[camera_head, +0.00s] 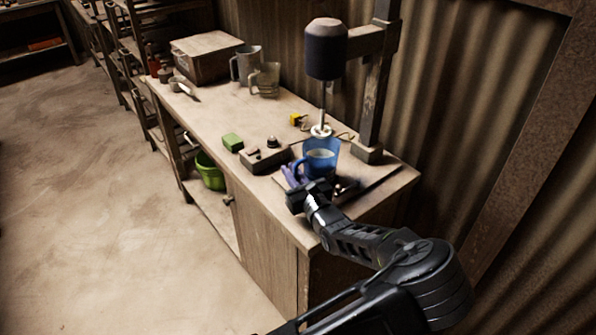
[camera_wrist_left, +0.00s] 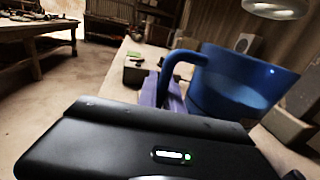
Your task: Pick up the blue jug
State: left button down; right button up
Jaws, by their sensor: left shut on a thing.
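The blue jug (camera_head: 322,160) is upright at the near right end of the workbench, under the mixer's shaft, with something pale inside. Its handle points left in the head view. In the left wrist view the jug (camera_wrist_left: 235,85) is close, and its handle curves down toward my gripper. My left gripper (camera_head: 306,188) is at the handle side and appears shut on the handle; the fingertips are mostly hidden. Whether the jug touches the surface below is unclear. My right gripper is not in view.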

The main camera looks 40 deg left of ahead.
aim_at(295, 167)
pick_arm(q)
jog(key=shift+r, duration=0.2)
jog(key=shift+r, duration=1.55)
jog(key=s+a, duration=0.2)
jog(key=s, duration=0.6)
jog(key=s+a+b, duration=0.1)
jog(key=s+a, duration=0.2)
jog(key=s, duration=0.6)
jog(key=shift+s+a, duration=0.1)
jog(key=shift+s, duration=0.05)
